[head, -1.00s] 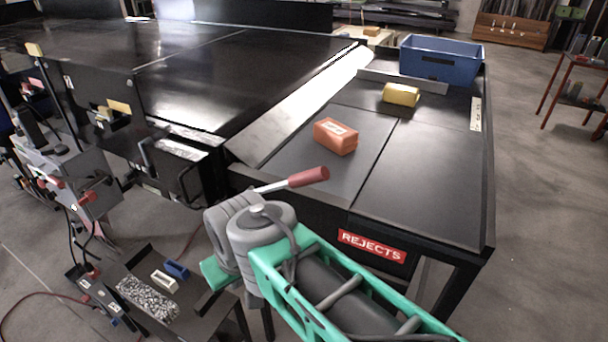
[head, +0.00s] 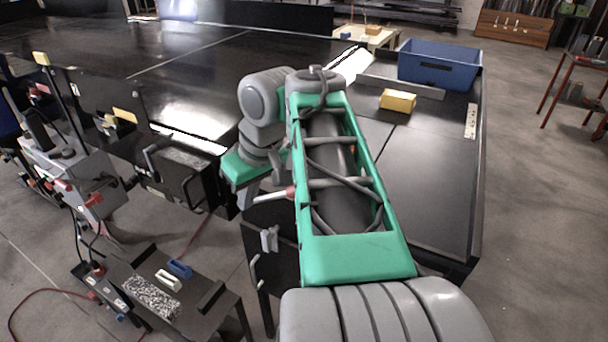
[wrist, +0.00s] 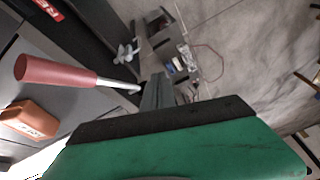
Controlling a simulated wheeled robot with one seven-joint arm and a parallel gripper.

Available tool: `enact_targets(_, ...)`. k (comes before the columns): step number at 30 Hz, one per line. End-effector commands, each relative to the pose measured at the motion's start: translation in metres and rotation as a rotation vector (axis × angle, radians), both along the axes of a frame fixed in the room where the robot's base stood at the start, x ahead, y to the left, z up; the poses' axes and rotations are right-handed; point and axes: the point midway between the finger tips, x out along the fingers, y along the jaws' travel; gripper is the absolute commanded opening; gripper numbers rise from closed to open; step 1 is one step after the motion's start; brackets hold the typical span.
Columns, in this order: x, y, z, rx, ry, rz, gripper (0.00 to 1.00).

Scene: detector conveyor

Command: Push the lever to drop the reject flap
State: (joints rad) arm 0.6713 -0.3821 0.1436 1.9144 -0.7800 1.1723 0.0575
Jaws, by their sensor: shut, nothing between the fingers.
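The lever shows in the wrist view with a dull red grip (wrist: 55,74) and a pale metal shaft (wrist: 115,86). In the head view only its shaft (head: 272,196) and the start of the red grip show; my arm hides the rest. My gripper (head: 247,196) is shut and empty, pointing down near the shaft's bare end. In the wrist view its grey fingers (wrist: 156,92) are close beside that end; I cannot tell whether they touch. A pale sloping plate (head: 354,64), perhaps the reject flap, shows only its far end past my arm.
An orange block (wrist: 30,120) lies near the lever. A yellow block (head: 398,101) and a blue bin (head: 440,65) are on the reject table (head: 430,190). A black machine side (head: 185,175) stands left of my gripper. A low stand (head: 190,310) is below.

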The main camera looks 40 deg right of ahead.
Motion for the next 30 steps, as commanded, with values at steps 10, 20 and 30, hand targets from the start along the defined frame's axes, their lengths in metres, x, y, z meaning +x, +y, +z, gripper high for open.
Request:
enact_targets(10, -0.061, -0.124, 0.073, -0.092, 0.062, 0.026, 0.0)
enact_targets(20, -0.064, -0.126, 0.073, -0.096, 0.064, 0.033, 0.0)
enact_targets(30, -0.055, -0.125, 0.035, -0.095, 0.063, 0.033, 0.0)
